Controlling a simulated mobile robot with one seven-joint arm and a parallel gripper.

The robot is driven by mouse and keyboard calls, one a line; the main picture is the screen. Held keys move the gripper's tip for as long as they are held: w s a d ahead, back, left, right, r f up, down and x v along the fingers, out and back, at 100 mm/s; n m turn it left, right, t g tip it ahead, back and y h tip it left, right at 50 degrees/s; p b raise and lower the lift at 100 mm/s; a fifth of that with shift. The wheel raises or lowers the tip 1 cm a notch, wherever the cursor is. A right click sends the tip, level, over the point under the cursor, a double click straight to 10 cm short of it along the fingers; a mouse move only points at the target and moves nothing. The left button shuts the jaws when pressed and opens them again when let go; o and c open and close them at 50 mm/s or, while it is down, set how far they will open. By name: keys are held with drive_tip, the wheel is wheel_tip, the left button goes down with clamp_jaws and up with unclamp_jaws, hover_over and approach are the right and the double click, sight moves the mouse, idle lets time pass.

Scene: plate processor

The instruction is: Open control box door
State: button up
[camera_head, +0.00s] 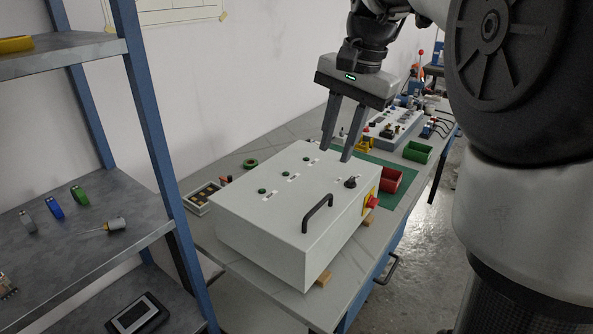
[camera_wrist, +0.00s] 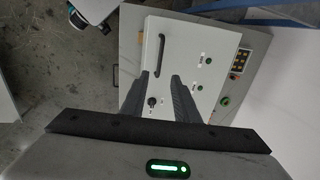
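The control box (camera_head: 270,222) is a light grey box lying on the workbench, its door facing up. The door is shut and carries a black bar handle (camera_head: 317,213), a black rotary knob (camera_head: 350,182) and several green buttons. A red knob on a yellow plate (camera_head: 371,200) sits on its right side. My gripper (camera_head: 338,150) is above the far end of the box, pointing down, fingers apart with nothing between them. In the wrist view the door (camera_wrist: 178,65), the handle (camera_wrist: 159,55) and the knob (camera_wrist: 153,101) show beyond my fingers (camera_wrist: 160,97).
A blue-framed shelf (camera_head: 155,115) stands at the left, close to the bench. A button panel (camera_head: 203,198) lies left of the box. Red (camera_head: 389,180) and green (camera_head: 417,152) bins stand behind it at the right. The floor at the right is clear.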

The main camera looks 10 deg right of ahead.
sight(319, 204)
drive_tip(key=f+b, duration=0.1)
drive_tip(key=f, duration=0.3)
drive_tip(key=w+a+f+b, duration=0.1)
drive_tip(key=f, duration=0.4)
drive_tip(key=w+a+f+b, duration=0.1)
drive_tip(key=f, duration=0.4)
clamp_jaws()
